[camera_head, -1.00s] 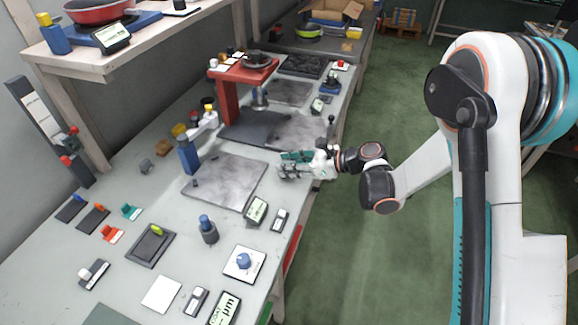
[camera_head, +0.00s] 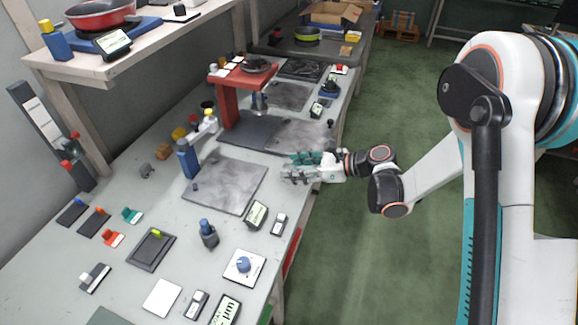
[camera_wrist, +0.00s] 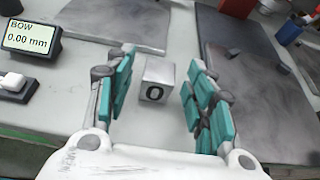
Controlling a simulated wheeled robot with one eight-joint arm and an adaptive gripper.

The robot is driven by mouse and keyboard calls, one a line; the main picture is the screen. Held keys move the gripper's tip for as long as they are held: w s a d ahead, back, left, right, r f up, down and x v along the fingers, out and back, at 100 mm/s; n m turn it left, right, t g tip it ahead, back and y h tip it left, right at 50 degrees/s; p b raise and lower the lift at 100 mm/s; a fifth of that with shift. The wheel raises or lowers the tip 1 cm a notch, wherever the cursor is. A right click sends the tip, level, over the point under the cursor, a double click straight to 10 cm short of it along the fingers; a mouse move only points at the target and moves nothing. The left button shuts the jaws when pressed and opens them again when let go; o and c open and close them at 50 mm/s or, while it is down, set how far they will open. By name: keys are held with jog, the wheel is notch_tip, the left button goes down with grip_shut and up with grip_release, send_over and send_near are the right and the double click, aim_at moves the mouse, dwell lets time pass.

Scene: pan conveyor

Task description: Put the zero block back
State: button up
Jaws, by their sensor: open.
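The zero block (camera_wrist: 154,88) is a small pale grey cube with a dark 0 on its near face. In the wrist view it stands on the light bench between my spread fingers, with a gap on either side. My gripper (camera_wrist: 160,72) is open, its teal finger pads to the left and right of the block. In the head view my gripper (camera_head: 298,168) is low over the bench's right edge, and I cannot make out the block there.
A grey plate (camera_head: 226,184) lies left of my gripper and a dark plate (camera_wrist: 250,90) lies right of it in the wrist view. A display reading "BOW 0.00 mm" (camera_wrist: 31,38) stands at the left. A red stand (camera_head: 230,100) rises behind.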

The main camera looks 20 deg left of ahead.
jog(key=p+v, duration=0.2)
jog(key=v, duration=0.7)
jog(key=shift+d+r, duration=0.2)
jog(key=s+d+r+n+t+h, duration=0.3)
jog(key=s+d+r+n+h, duration=0.4)
jog(key=d+r, duration=0.45)
jog(key=s+d+r+n+t+h, duration=0.1)
jog(key=s+d+r+n+h, duration=0.1)
jog(key=s+d+n, duration=0.4)
jog(key=s+d+r+n+t+h, duration=0.2)
jog(key=s+d+r+n+h, duration=0.1)
jog(key=s+d, duration=0.5)
jog(key=s+n+h, duration=0.1)
jog(key=n, duration=0.1)
jog(key=shift+s+n+h, duration=0.3)
jog(key=shift+n, duration=0.1)
jog(key=shift+d, duration=0.1)
